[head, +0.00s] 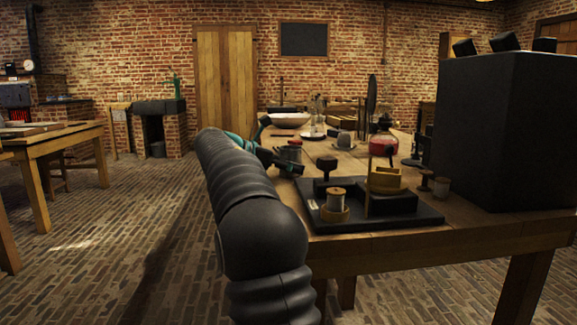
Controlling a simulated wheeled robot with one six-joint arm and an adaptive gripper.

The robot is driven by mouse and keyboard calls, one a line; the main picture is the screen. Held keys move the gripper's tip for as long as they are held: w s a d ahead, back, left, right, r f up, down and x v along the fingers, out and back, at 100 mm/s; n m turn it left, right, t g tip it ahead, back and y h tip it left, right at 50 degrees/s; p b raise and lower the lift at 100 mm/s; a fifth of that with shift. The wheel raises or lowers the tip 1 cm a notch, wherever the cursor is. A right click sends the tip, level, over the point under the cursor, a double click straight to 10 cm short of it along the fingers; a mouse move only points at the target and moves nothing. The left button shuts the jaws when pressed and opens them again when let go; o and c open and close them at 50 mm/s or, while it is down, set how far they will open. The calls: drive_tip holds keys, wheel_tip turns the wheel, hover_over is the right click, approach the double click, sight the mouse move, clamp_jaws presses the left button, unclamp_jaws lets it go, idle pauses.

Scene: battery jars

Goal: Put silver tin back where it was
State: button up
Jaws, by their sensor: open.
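My gripper (288,164) is at the end of my black arm, over the near left part of the wooden table, and its jaws are open. A small grey metal tin (291,153) with a darker top stands right by the jaws, partly covered by them. I cannot tell whether the jaws touch it or stand around it. Which of the two is the silver tin is not certain.
The black board (415,218) also carries a dark knob (328,167) and a brass-coloured piece (386,182). A red flask (383,143) and a grey dome (345,140) stand behind. A large black box (505,130) blocks the right. Bare wood (315,150) shows beyond the gripper.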

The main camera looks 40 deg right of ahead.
drive_tip(key=shift+r, duration=0.1)
drive_tip(key=shift+a+r, duration=0.2)
drive_tip(key=shift+a, duration=0.1)
drive_tip(key=p+v, duration=0.3)
drive_tip(key=v, duration=0.8)
drive_tip(key=shift+a, duration=0.2)
drive_tip(key=s+a+f+m+t+y, duration=0.2)
drive_tip(key=s+a+f+m+y, duration=0.2)
drive_tip(key=s+a+f, duration=0.4)
drive_tip(key=s+a+f+m+t+y, duration=0.3)
drive_tip(key=s+a+f+m+y, duration=0.2)
drive_tip(key=s, duration=0.8)
drive_tip(key=s+a+f+m+t+y, duration=0.2)
drive_tip(key=s+a+f+m+y, duration=0.2)
drive_tip(key=s+a+f+m, duration=0.3)
drive_tip(key=s+a+f, duration=0.3)
drive_tip(key=a, duration=0.2)
drive_tip(key=shift+s+a+f+t+y, duration=0.15)
drive_tip(key=shift+s+f+t+y, duration=0.25)
